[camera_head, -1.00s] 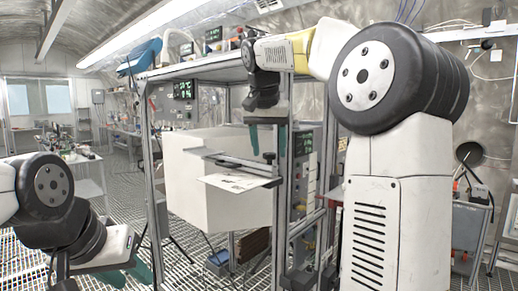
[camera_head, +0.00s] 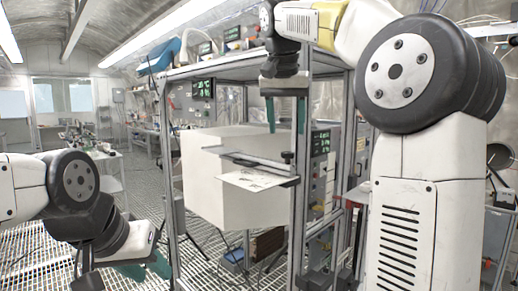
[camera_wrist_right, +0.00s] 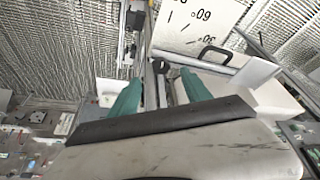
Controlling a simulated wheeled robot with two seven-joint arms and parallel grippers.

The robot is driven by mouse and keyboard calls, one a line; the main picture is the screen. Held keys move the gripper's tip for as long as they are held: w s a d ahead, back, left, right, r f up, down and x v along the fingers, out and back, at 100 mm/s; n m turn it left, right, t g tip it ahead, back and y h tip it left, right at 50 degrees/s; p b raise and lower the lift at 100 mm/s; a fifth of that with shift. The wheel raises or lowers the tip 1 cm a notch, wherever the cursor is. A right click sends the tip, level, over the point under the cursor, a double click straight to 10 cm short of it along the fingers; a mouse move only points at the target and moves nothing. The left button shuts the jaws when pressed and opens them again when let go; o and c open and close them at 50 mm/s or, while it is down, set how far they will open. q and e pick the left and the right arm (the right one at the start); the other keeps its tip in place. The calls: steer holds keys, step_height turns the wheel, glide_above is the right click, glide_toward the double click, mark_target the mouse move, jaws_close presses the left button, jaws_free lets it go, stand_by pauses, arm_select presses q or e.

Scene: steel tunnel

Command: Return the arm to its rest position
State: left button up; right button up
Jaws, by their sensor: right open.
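My right arm (camera_head: 405,200) rises at the right of the head view and reaches over to the metal rack in the middle. My right gripper (camera_head: 285,112) hangs pointing down in front of the rack, its two green fingers apart with nothing between them. In the right wrist view the green fingers (camera_wrist_right: 158,92) are also spread and empty. My left arm (camera_head: 75,185) comes in from the left. My left gripper (camera_head: 145,268) is low at the lower left with green fingers showing; the gap between them is hard to make out.
A metal rack (camera_head: 299,170) stands close to the right gripper. A white box (camera_head: 215,185) is in it, with a clamp and a printed plate (camera_head: 255,180) in front. Small devices and a blue item (camera_head: 160,55) lie on the top shelf. Grated floor (camera_head: 190,270) is open at lower left.

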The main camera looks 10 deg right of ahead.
steer(key=s+f+n+t+y, duration=0.2)
steer(key=s+f+n, duration=0.3)
steer(key=s+f, duration=1.6)
step_height(320, 180, down, 3)
steer(key=shift+s+a+f+y, duration=0.15)
steer(key=shift+a+y, duration=0.2)
steer(key=shift+y, duration=0.55)
